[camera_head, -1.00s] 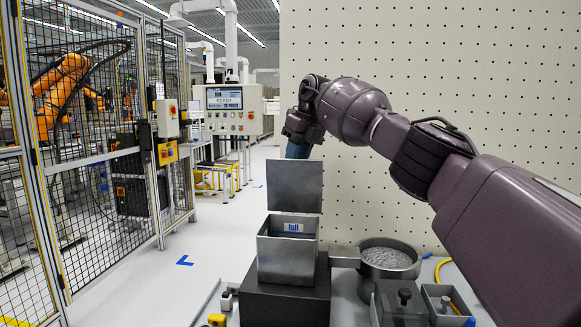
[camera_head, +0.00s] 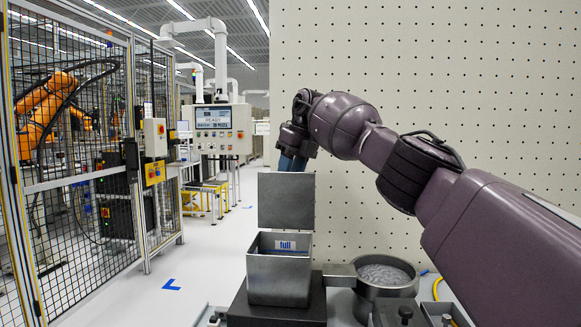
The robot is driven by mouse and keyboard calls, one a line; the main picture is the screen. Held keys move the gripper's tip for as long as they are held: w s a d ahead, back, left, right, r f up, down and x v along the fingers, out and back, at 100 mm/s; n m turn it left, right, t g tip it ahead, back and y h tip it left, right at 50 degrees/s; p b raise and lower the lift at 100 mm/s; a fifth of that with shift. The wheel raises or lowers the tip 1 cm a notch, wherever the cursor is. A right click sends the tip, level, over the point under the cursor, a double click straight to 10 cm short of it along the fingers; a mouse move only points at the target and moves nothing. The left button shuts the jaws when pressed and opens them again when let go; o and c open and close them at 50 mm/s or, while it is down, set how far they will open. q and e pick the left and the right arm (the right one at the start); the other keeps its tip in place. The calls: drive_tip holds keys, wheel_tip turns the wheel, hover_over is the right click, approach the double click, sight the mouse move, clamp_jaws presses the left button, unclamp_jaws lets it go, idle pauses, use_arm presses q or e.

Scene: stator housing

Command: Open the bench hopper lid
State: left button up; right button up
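The bench hopper (camera_head: 279,279) is a grey metal box on a dark block, with a blue-and-white "full" label inside. Its flat grey lid (camera_head: 286,202) stands upright above the hopper's back edge, so the box is open at the top. My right gripper (camera_head: 292,163) points down just behind the lid's top edge. Its blue fingers are partly hidden by the lid, so whether they are apart or touch the lid does not show. My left gripper is out of view.
A round metal bowl of grey material (camera_head: 385,276) joins the dark block (camera_head: 277,312) on the right. A pegboard wall (camera_head: 480,80) rises behind my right arm. A fenced robot cell (camera_head: 75,150) and a control panel (camera_head: 216,130) stand to the left.

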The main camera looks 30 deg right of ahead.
drive_tip(key=shift+g, duration=0.4)
drive_tip(key=f, duration=0.5)
drive_tip(key=shift+w+d, duration=0.15)
drive_tip(key=shift+w, duration=0.25)
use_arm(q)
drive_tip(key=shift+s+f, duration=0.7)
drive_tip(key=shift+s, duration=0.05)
use_arm(e)
drive_tip(key=shift+r, duration=0.2)
wheel_tip(320, 180, up, 15)
drive_tip(key=b, duration=0.2)
hover_over(290, 186)
drive_tip(key=w+d, duration=0.1)
drive_tip(key=d, duration=0.4)
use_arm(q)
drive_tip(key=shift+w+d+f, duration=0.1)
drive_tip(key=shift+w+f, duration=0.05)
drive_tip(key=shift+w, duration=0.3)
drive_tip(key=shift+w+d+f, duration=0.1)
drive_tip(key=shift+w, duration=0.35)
use_arm(e)
drive_tip(key=shift+w+a+f+t, duration=0.1)
drive_tip(key=shift+a+t, duration=0.1)
drive_tip(key=shift+t, duration=0.2)
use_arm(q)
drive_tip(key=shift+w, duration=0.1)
